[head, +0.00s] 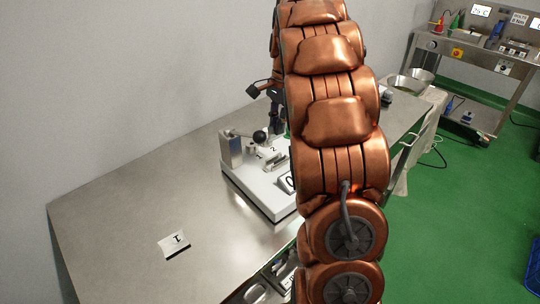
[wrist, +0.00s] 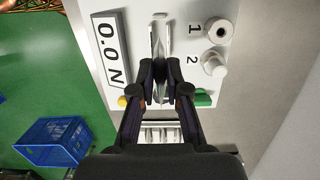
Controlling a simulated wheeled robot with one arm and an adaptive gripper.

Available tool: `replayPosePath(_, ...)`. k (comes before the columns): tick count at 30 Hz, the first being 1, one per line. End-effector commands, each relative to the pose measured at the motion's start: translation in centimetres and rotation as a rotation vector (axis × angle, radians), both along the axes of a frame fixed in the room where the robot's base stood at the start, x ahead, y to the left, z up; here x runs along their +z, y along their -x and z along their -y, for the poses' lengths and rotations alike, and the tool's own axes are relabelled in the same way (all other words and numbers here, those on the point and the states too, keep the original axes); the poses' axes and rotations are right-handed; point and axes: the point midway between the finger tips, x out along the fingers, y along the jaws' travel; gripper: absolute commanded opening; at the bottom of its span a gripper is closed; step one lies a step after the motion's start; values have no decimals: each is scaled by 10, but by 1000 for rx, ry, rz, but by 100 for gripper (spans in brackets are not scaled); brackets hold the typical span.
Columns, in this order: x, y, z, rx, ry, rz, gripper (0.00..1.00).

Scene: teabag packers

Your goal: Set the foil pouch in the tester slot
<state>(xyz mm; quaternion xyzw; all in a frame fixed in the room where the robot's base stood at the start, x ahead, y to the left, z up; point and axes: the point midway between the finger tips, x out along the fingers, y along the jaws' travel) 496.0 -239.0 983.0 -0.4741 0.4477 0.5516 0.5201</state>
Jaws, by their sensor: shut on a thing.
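The tester is a white block (head: 240,178) on the steel table in the head view. In the wrist view its white top (wrist: 190,12) carries a display (wrist: 112,48) reading 0.0 N. The tester slot (wrist: 167,38) lies between upright strips near the middle of that top. My gripper (wrist: 160,93) is shut on a thin, pale thing seen nearly edge-on, which I take as the foil pouch (wrist: 156,50). The pouch reaches up among the slot's strips; I cannot tell how deep it sits. In the head view my arm hides part of the tester, and the pouch cannot be made out.
A small card (head: 174,243) lies on the table (head: 110,210), whose left part is otherwise clear.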

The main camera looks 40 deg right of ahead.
Motion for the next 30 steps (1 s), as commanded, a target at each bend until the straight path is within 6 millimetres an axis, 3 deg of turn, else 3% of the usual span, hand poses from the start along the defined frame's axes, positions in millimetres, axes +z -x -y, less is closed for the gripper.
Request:
replayPosePath(24,-93,0,0,0,0,0,1)
replayPosePath(30,-98,0,0,0,1,1,1)
